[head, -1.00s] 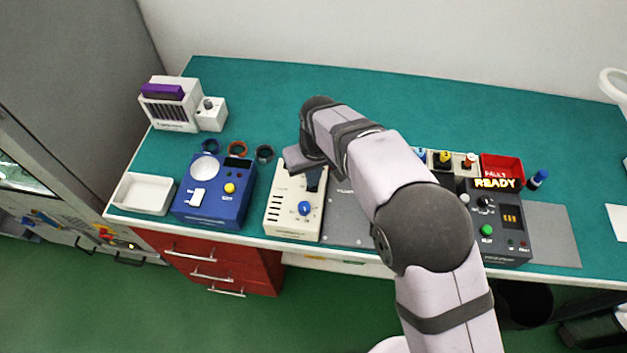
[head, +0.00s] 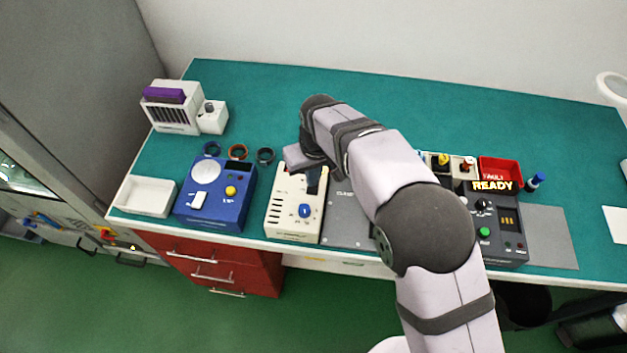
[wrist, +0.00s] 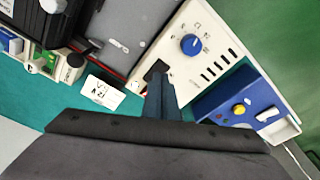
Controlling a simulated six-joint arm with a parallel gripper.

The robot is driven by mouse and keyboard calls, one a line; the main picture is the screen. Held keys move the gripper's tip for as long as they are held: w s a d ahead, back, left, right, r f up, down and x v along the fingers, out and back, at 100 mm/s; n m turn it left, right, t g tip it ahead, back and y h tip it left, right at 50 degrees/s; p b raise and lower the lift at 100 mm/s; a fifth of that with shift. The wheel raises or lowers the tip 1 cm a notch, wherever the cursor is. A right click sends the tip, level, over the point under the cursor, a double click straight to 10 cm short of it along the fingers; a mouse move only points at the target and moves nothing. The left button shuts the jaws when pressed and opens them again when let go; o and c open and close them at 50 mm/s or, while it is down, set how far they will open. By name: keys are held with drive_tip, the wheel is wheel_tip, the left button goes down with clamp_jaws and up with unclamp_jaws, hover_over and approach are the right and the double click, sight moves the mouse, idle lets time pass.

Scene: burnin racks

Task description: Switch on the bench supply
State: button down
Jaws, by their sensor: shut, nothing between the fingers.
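A cream instrument box (head: 293,226) with a blue knob (head: 304,211) and a row of dark slots stands near the bench's front edge. I cannot read a label that names it as the bench supply. In the wrist view the cream box (wrist: 215,50) shows a black recessed patch or switch (wrist: 157,69) beside its blue knob (wrist: 190,44). My gripper (wrist: 160,88) is shut and empty, its fingertips right at this black patch. I cannot tell whether they touch it. In the head view my gripper (head: 314,182) is over the box's back part, partly hidden by my wrist.
Left of the box is a blue unit (head: 225,212) with a yellow button and white switch, then a white tray (head: 146,208). Right of it is a grey panel (head: 345,228), then a dark unit (head: 508,250) with a lit READY sign (head: 492,186).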

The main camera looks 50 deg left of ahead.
sight(312, 190)
drive_tip(key=shift+r+p, duration=1.55)
drive_tip(key=shift+r, duration=0.85)
drive_tip(key=w+d+r+m, duration=0.1)
drive_tip(key=w+d+m, duration=0.1)
drive_tip(key=w+d, duration=0.55)
drive_tip(key=w+d+r+m+h+b, duration=0.1)
drive_tip(key=w+d+m, duration=0.25)
drive_tip(key=d, duration=0.75)
drive_tip(key=w+d+r+m, duration=0.1)
drive_tip(key=w+d+m, duration=0.1)
drive_tip(key=w+d, duration=0.55)
drive_tip(key=s+d+m+b, duration=0.1)
drive_tip(key=s+d+m, duration=0.1)
drive_tip(key=d, duration=0.7)
drive_tip(key=s+d+m, duration=0.2)
drive_tip(key=s+d, duration=0.1)
drive_tip(key=d, duration=0.6)
drive_tip(key=s+d+f+m, duration=0.2)
drive_tip(key=s+d+m, duration=0.1)
drive_tip(key=s+d, duration=0.5)
drive_tip(key=shift+s+d+h, duration=0.3)
drive_tip(key=shift+d+h, duration=0.1)
drive_tip(key=shift+d, duration=0.75)
drive_tip(key=shift+m, duration=0.25)
